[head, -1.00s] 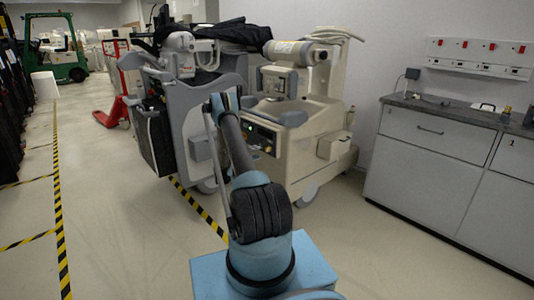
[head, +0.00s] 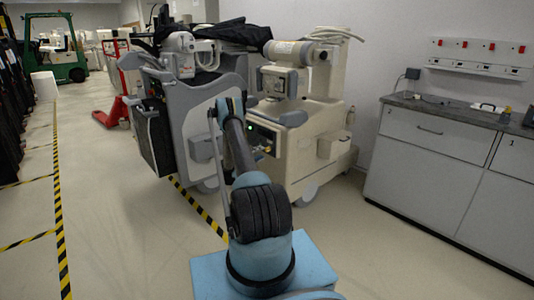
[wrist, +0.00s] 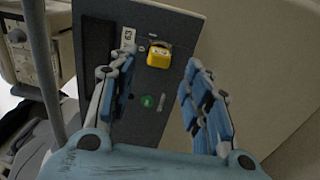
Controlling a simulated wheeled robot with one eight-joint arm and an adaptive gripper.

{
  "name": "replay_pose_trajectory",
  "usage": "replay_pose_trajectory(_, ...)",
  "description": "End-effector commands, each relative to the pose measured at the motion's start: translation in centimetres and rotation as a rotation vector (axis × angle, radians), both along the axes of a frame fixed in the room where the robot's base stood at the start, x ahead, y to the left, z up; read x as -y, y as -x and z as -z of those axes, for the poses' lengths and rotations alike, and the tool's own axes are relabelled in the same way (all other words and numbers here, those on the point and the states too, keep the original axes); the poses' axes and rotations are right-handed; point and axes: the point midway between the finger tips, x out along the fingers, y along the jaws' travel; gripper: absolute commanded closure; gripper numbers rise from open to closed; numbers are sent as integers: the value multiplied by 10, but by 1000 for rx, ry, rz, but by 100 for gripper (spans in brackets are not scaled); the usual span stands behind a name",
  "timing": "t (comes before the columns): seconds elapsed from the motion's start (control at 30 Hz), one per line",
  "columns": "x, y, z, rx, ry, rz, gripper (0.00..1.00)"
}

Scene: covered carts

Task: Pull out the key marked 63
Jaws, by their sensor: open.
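A yellow piece (wrist: 159,55), which looks like a key head or tag, sits on a dark grey panel (wrist: 120,125) in the wrist view. No number on it can be read. A small white label (wrist: 128,36) is up and to its left, and a green round button (wrist: 147,101) is below it. My gripper (wrist: 160,66) is open and empty, its blue-padded fingers spread to either side of the yellow piece in the picture. The fingers seem apart from it; the depth gap cannot be told. In the head view, my arm hides my gripper.
The beige machine cart (head: 310,150) stands ahead, with a grey cart (head: 195,110) to its left, partly draped in black cloth. A grey counter (head: 430,165) is at the right. A pallet jack (head: 112,110) and forklift (head: 65,55) are far left. Open floor (head: 110,220) lies at left.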

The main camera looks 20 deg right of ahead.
Motion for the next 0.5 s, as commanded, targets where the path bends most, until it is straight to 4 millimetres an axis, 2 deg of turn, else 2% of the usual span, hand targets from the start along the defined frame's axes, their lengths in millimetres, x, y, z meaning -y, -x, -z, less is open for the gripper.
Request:
replay_pose_trajectory(0.2,25,-9,-1,0,0,1,55)
replay_pose_trajectory(0.5,47,-18,-2,0,0,0,55)
